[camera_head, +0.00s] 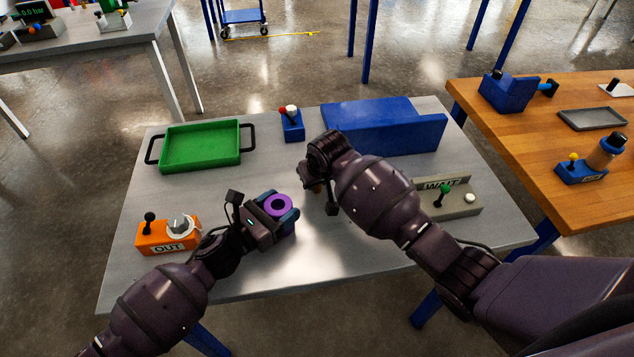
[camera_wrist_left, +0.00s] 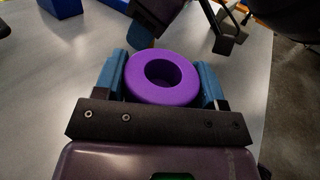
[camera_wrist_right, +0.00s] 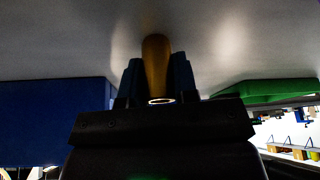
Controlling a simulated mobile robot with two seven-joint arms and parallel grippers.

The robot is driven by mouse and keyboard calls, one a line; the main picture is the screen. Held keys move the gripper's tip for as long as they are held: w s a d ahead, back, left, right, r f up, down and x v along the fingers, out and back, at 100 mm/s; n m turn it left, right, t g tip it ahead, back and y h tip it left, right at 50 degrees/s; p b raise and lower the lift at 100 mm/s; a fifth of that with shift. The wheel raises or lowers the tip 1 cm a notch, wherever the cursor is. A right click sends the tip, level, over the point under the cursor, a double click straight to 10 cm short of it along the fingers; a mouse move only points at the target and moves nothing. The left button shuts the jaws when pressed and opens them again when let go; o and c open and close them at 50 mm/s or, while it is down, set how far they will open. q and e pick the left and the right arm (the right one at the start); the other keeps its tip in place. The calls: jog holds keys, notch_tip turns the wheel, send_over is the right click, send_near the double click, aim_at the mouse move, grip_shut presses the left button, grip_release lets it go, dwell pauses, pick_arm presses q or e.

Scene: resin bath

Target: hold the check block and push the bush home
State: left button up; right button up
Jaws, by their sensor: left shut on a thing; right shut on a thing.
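The check block, a round purple block with a hole (camera_head: 268,205), is held above the table by my left gripper (camera_head: 281,210). In the left wrist view the purple block (camera_wrist_left: 165,96) sits between the blue fingers, its hole open and empty. My right gripper (camera_head: 316,186) is to the right of the block, apart from it, and largely hidden by its own arm in the head view. In the right wrist view its fingers are shut on a yellow-orange cylinder, which looks like the bush (camera_wrist_right: 156,62). Only a sliver of the cylinder shows in the head view.
A green tray (camera_head: 201,165) with black handles lies at the back left. A blue angled block (camera_head: 385,140) and a small blue box with knobs (camera_head: 292,128) stand at the back. An orange OUT box (camera_head: 155,241) is at left, a grey WAIT box (camera_head: 462,207) at right.

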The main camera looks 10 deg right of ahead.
grip_shut()
notch_tip(320, 180, up, 10)
jog(key=shift+f, duration=0.1)
jog(key=shift+w+r, duration=0.15)
jog(key=shift+r, duration=0.2)
notch_tip(320, 180, up, 4)
jog(key=w+a, duration=0.1)
notch_tip(320, 180, up, 4)
jog(key=n+g+y, duration=0.3)
jog(key=n+g, duration=0.2)
jog(key=n, duration=1.3)
send_over(271, 207)
jog(key=shift+w+d+f, duration=0.1)
jog(key=shift+d+f, duration=0.1)
jog(key=shift+f, duration=2.35)
jog(key=shift+w+d+f, duration=0.1)
jog(key=shift+d+f, duration=0.1)
jog(key=shift+f, duration=2.35)
jog(key=shift+f, duration=0.2)
jog(key=shift+s+f, duration=0.1)
jog(key=shift+f, duration=0.1)
